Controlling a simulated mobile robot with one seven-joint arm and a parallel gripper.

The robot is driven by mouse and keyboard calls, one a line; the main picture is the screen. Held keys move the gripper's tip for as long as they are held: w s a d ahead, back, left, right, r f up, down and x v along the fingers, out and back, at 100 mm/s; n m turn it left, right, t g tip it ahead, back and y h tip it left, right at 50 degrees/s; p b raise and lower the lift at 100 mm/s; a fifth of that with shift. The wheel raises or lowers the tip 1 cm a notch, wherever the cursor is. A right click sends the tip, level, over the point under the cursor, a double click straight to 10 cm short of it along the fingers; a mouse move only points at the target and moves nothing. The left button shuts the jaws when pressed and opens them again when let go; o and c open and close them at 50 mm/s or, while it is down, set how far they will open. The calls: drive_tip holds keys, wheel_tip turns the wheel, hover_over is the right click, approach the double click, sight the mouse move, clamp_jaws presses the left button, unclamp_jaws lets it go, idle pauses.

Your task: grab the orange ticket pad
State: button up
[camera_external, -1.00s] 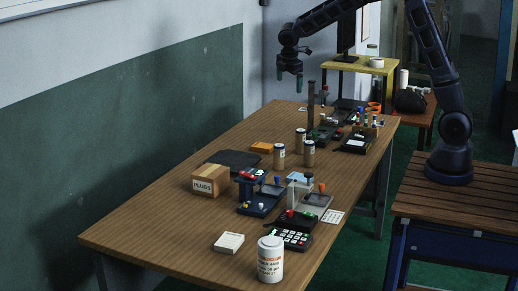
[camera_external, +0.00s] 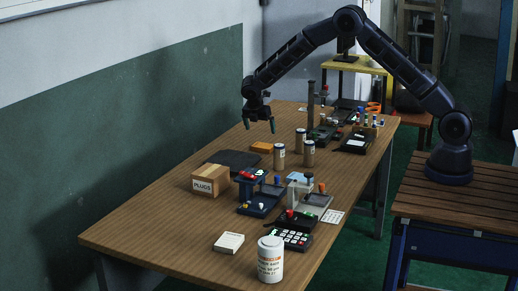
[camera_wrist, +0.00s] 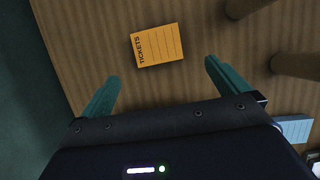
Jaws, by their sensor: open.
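The orange ticket pad (camera_external: 261,147) lies flat on the wooden table (camera_external: 150,222), toward its far left side. In the wrist view the pad (camera_wrist: 157,45) shows the word TICKETS and ruled lines, ahead of the fingertips and between their lines. My gripper (camera_external: 260,126) is above the table near the pad, pointing down, apart from it. In the wrist view my gripper (camera_wrist: 161,72) has its two green fingers spread wide with nothing between them.
Tan cylinders (camera_external: 279,156) stand just right of the pad. A dark flat mat (camera_external: 233,160) and a PLUGS box (camera_external: 210,181) lie nearer the camera. A blue pad (camera_wrist: 293,128) shows at the wrist view's right. The green wall (camera_external: 150,125) borders the table's left side.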

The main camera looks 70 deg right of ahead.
hover_over(263, 146)
drive_tip(key=a, duration=0.2)
wheel_tip(263, 146, down, 5)
drive_tip(key=shift+s+a+r, duration=0.1)
drive_tip(key=shift+s+r, duration=0.05)
drive_tip(key=shift+r, duration=0.05)
drive_tip(key=shift+w+x, duration=0.1)
drive_tip(key=shift+x, duration=1.2)
drive_tip(key=shift+w+x, duration=0.15)
drive_tip(key=shift+x, duration=1.2)
drive_tip(key=c, duration=0.9)
